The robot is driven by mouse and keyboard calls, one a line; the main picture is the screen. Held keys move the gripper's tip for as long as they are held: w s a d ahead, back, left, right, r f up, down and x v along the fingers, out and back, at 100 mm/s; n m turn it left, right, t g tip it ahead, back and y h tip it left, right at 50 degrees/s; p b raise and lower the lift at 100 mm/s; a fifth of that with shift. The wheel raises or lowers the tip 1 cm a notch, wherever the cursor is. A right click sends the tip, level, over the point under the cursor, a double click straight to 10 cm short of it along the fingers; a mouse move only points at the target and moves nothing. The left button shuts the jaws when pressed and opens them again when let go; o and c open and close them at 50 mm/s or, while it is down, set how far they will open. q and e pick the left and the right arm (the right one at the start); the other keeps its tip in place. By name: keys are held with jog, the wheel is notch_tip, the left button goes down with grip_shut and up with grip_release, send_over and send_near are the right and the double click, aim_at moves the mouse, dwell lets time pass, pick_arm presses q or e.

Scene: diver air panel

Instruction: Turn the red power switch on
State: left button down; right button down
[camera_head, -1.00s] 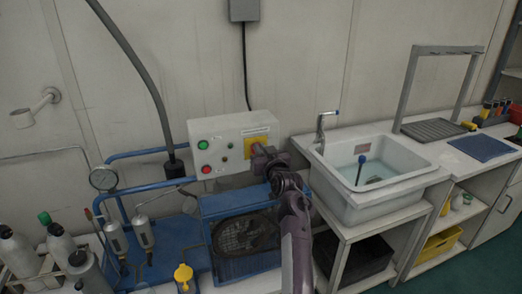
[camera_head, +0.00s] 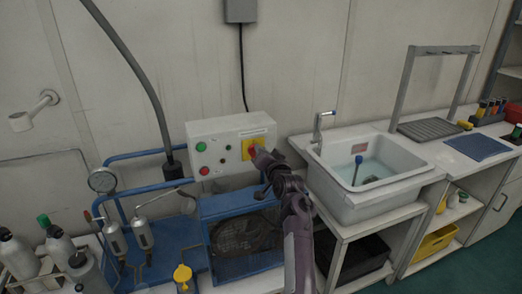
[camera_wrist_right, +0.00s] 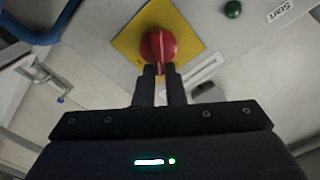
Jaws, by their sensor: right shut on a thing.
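The red power switch is a round red knob (camera_wrist_right: 159,46) with a raised grip bar, on a yellow plate (camera_wrist_right: 128,42) in the right wrist view. In the head view the yellow plate (camera_head: 247,143) sits at the right of the white control box (camera_head: 212,137), with the knob partly hidden by my gripper. My right gripper (camera_wrist_right: 161,70) is at the knob, its two fingers closed on the grip bar from either side. It also shows in the head view (camera_head: 258,156). My left gripper is not in view.
A green button (camera_head: 201,147) and a red button (camera_head: 204,170) are on the box's left side. The blue compressor frame (camera_head: 228,203) stands below. A sink (camera_head: 372,180) is to the right, and a gauge (camera_head: 102,180) and bottles are at left.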

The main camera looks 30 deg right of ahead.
jog(key=m, duration=0.3)
jog(key=f+m+p, duration=0.1)
jog(key=m, duration=0.3)
jog(key=m+p, duration=0.1)
jog(key=m, duration=0.2)
jog(key=shift+d+f, duration=0.2)
jog(key=shift+d, duration=0.2)
jog(key=shift+m, duration=0.4)
jog(key=c, duration=1.5)
grip_release()
jog(key=shift+f, duration=0.1)
